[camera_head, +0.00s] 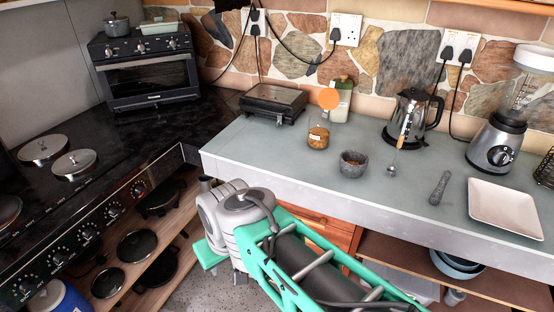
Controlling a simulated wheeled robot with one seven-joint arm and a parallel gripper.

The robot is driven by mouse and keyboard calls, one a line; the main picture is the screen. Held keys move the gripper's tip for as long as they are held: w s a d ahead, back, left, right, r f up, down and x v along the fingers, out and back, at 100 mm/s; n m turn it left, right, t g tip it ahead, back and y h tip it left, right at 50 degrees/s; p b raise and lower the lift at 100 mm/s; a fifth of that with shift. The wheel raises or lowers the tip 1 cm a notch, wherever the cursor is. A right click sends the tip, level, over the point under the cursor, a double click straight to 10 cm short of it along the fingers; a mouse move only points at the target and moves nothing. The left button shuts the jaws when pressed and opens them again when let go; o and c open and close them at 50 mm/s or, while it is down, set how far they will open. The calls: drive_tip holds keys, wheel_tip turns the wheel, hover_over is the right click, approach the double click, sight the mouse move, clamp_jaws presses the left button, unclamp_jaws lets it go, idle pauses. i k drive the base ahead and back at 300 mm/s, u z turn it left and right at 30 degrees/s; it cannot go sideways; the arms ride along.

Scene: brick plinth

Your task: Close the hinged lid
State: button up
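A small amber-brown jar (318,139) with a pale label stands upright on the grey worktop. A round orange lid (329,98) stands raised above the back of the jar, facing forward; I take it to be the jar's hinged lid, open. The hinge itself is too small to make out. My arm, grey and green, is folded low in front of the worktop, apart from the jar. No gripper fingertips can be made out.
A contact grill (272,103) is at left, a kettle (412,118) at right. The worktop in front of the jar is clear.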

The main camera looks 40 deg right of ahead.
sight(328, 98)
drive_tip(key=z, duration=3.45)
drive_tip(key=i, duration=1.05)
drive_tip(key=u, duration=2.65)
